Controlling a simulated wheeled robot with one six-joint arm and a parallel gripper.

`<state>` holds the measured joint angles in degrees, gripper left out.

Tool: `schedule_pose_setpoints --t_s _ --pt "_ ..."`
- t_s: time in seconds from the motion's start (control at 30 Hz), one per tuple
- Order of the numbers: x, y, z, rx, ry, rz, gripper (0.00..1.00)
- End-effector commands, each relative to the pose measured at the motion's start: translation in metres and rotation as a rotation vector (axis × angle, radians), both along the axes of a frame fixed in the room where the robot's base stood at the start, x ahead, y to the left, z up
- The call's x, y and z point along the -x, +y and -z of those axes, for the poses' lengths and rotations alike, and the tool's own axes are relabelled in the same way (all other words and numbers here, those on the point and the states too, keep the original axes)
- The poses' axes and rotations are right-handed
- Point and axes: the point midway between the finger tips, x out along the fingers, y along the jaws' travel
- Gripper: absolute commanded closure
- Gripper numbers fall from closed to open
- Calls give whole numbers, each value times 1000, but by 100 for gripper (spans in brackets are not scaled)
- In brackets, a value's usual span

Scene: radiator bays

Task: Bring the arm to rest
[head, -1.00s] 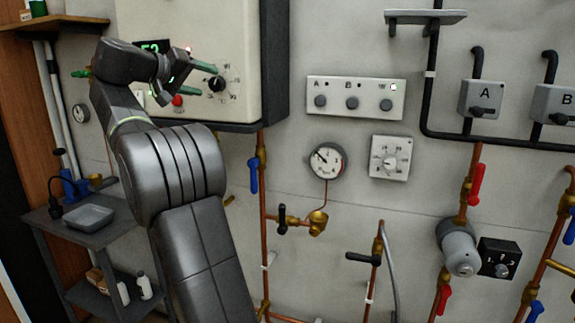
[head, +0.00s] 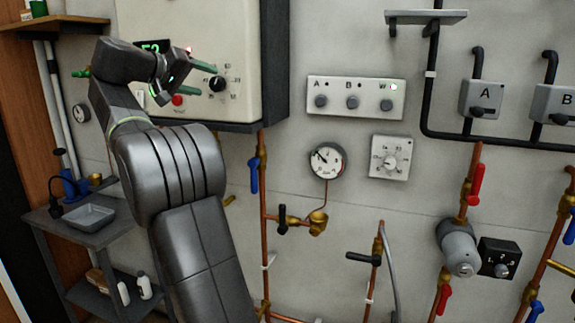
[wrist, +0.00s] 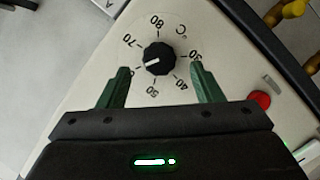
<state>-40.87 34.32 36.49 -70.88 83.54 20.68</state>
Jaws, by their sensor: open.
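My gripper (head: 205,79) is raised in front of the cream boiler casing (head: 215,40), with its green fingers pointing at the black temperature knob (head: 217,84). In the wrist view my gripper (wrist: 158,92) has its two green fingers wide apart, with nothing between them but the view of the knob (wrist: 159,58). The knob sits beyond the fingertips inside a ring of numbers. I cannot tell the exact gap to it. A red button (wrist: 260,100) lies to the right of the fingers.
A panel of three buttons (head: 354,97) with one green light, a pressure gauge (head: 327,161) and a white dial (head: 390,157) are on the wall to the right. Copper pipes with valve levers run below. A grey shelf unit (head: 75,236) with a tray stands at left.

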Motion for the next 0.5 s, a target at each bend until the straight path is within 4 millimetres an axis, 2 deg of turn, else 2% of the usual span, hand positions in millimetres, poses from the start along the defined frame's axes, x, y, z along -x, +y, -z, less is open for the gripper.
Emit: schedule_pose_setpoints --t_s 0.2,0.5 --pt "-32 -24 11 20 7 1 40" --pt "-30 -21 14 353 128 0 40"
